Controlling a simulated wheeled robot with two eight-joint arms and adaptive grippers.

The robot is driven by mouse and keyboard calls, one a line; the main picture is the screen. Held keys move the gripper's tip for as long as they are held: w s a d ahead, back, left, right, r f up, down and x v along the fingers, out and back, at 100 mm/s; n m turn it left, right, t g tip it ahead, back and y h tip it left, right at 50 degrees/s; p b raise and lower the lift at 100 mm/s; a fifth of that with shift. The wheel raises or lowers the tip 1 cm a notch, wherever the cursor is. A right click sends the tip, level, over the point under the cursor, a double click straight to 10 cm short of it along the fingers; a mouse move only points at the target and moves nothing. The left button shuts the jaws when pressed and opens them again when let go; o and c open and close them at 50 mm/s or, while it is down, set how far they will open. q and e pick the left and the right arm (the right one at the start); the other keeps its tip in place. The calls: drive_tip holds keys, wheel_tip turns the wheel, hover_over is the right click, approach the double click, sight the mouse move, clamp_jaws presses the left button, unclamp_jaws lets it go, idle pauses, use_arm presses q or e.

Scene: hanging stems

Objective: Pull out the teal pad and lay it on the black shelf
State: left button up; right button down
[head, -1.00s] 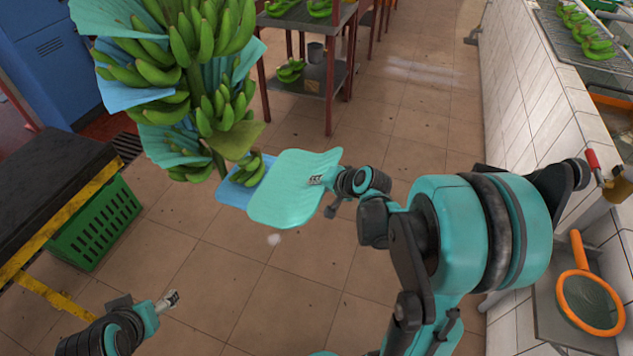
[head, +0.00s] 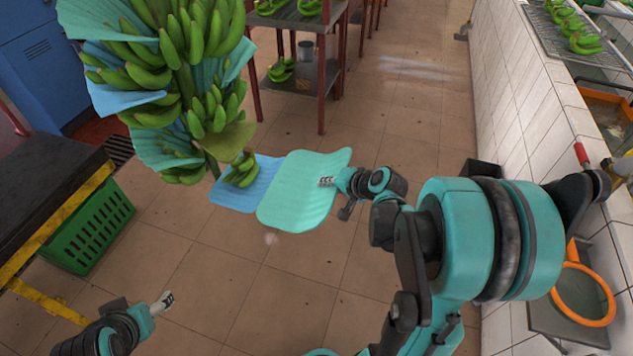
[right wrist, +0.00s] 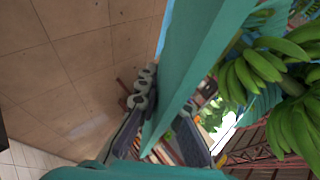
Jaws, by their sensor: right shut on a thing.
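The teal pad (head: 305,190) is a thin curved sheet beside the lower end of the hanging banana bunch (head: 190,90). My right gripper (head: 328,182) is shut on its right edge and holds it in the air, over the floor in the picture. In the right wrist view the pad (right wrist: 185,75) runs up from between the fingers. A blue pad (head: 238,198) lies just left of it, partly behind it. The black shelf (head: 45,185), with a yellow frame, is at the left and its top looks bare. My left gripper (head: 163,303) is low at the left, away from everything; its jaw opening is unclear.
A green crate (head: 88,230) stands under the black shelf. A metal table (head: 300,15) with bananas is behind the bunch. A white tiled wall (head: 545,110) runs along the right, with an orange-rimmed sieve (head: 583,292) near it. The middle floor is clear.

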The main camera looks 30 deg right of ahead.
drive_tip(key=s+d, duration=0.8)
drive_tip(key=shift+s, duration=0.4)
drive_tip(key=shift+d, duration=0.1)
idle(0.4)
